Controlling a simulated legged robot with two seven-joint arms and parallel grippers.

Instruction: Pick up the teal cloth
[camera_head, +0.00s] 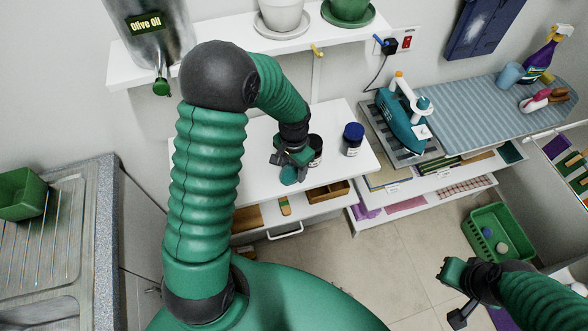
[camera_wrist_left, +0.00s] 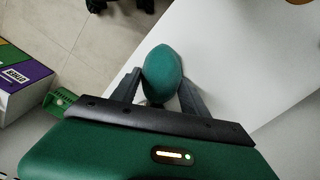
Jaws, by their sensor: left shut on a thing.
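The teal cloth (camera_wrist_left: 162,73) is a bunched, rounded bundle between the two fingers of my left gripper (camera_wrist_left: 158,95) in the left wrist view. In the head view the cloth (camera_head: 290,176) shows just below my left gripper (camera_head: 293,158), which is shut on it. The gripper is over the front part of the white counter (camera_head: 340,128); the gap between cloth and counter cannot be judged. My right gripper (camera_head: 456,289) is at the lower right of the head view, away from the counter.
A dark jar (camera_head: 315,150) stands right beside my left gripper, and a blue-lidded jar (camera_head: 353,139) stands further right. An open drawer (camera_head: 300,205) sits below the counter. A teal iron (camera_head: 402,122) stands on the right. A green basket (camera_head: 497,236) is on the floor.

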